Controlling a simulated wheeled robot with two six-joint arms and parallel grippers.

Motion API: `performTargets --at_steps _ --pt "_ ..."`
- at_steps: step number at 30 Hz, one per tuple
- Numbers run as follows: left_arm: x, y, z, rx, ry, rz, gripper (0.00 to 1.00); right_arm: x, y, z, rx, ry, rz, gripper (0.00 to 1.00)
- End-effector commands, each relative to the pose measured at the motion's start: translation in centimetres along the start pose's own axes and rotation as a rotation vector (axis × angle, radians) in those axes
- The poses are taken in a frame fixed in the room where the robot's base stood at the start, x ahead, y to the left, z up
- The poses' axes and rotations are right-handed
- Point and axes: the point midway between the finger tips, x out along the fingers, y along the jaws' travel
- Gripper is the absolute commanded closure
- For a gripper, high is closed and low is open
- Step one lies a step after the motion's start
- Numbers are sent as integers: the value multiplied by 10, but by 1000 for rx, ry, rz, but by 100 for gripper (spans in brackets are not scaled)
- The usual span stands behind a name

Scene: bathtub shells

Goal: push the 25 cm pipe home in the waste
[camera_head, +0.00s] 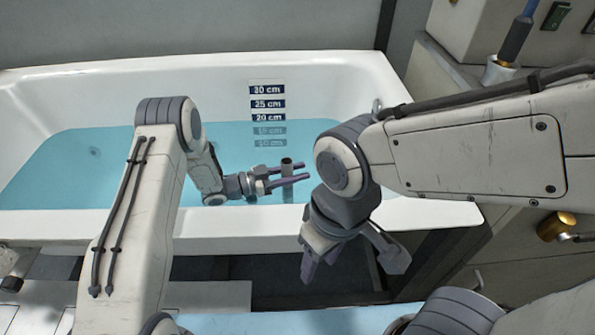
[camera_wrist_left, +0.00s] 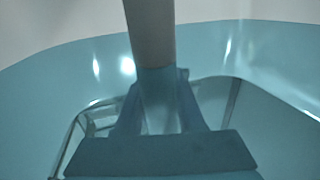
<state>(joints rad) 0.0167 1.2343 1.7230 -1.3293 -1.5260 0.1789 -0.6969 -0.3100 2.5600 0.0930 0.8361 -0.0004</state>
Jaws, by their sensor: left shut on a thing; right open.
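The grey pipe (camera_head: 287,163) stands about upright in the blue water, near the tub's front wall, with its top end above the water. My left gripper (camera_head: 293,174) is shut on it, a purple finger on either side. In the left wrist view the pipe (camera_wrist_left: 150,35) comes down from the top edge and looks blue-tinted lower down. The waste at its foot is not visible, so I cannot tell how deep the pipe sits. My right gripper (camera_head: 321,268) is open and empty, pointing down in front of the tub's near rim.
The white bathtub (camera_head: 250,225) holds blue water (camera_head: 70,165). Its depth scale (camera_head: 267,104) shows the waterline just below the 20 cm label. A blue-handled tool (camera_head: 516,38) stands in a cup at top right. A brass cylinder (camera_head: 556,226) is at the right.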

Motion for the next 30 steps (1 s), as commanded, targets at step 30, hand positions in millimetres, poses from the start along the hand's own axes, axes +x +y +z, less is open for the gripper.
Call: performTargets --at_steps 30 --pt "0 0 26 1 1 0 100 20 1 1 0 0 0 50"
